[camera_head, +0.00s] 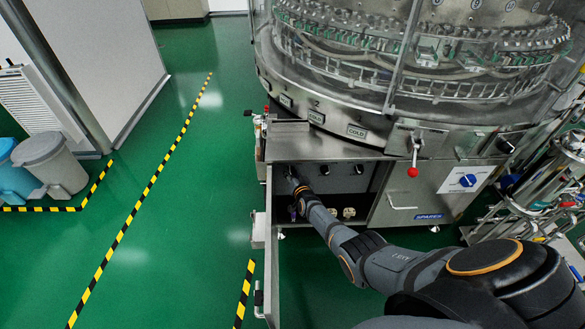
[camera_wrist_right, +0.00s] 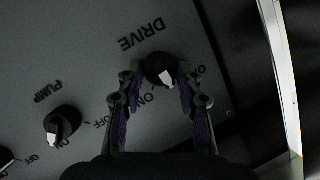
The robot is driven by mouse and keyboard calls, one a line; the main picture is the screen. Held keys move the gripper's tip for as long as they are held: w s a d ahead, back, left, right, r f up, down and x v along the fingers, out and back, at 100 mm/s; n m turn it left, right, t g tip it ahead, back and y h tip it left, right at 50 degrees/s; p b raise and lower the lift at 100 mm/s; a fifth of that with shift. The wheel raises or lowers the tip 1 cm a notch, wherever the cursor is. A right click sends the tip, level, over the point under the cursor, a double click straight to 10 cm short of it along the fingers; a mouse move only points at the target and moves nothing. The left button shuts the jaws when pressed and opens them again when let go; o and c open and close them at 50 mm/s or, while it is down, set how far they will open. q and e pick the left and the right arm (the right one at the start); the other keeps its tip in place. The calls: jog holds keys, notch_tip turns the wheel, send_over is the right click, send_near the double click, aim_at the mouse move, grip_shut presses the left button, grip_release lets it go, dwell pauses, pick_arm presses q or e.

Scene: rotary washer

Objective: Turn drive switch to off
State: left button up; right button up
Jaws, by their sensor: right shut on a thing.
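The drive switch (camera_wrist_right: 160,68) is a round black knob with a white pointer, under the upside-down word DRIVE in the right wrist view. My right gripper (camera_wrist_right: 162,82) has its two fingers on either side of this knob and is shut on it. The pointer slants to the lower right, between the label ON at lower left and a partly hidden label at right. In the head view my right gripper (camera_head: 293,176) reaches into the open cabinet (camera_head: 340,190), where the knob is too small to make out. My left gripper is not in view.
The pump knob (camera_wrist_right: 62,124) sits left of the drive switch, with another dark knob at the left edge. An open cabinet door (camera_head: 271,225) stands left of my arm. A red-knobbed lever (camera_head: 412,171) and a blue dial (camera_head: 467,181) are to the right.

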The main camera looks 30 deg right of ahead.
jog(key=shift+w+r+n+g+h+p, duration=0.1)
jog(key=shift+r+n+g+h+p, duration=0.15)
jog(key=shift+n+g+h+p, duration=0.45)
pick_arm(q)
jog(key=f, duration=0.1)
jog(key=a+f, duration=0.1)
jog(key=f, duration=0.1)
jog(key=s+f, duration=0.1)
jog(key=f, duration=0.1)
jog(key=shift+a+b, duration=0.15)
jog(key=shift+b, duration=0.25)
pick_arm(e)
jog(key=n, duration=0.1)
jog(key=n+h, duration=0.2)
jog(key=n, duration=0.1)
jog(key=shift+a+g, duration=0.25)
jog(key=shift+g, duration=0.15)
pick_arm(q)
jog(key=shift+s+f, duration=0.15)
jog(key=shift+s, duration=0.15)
pick_arm(e)
jog(key=o, duration=1.1)
jog(key=shift+f, duration=0.1)
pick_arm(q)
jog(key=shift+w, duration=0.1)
pick_arm(e)
jog(key=shift+o, duration=0.2)
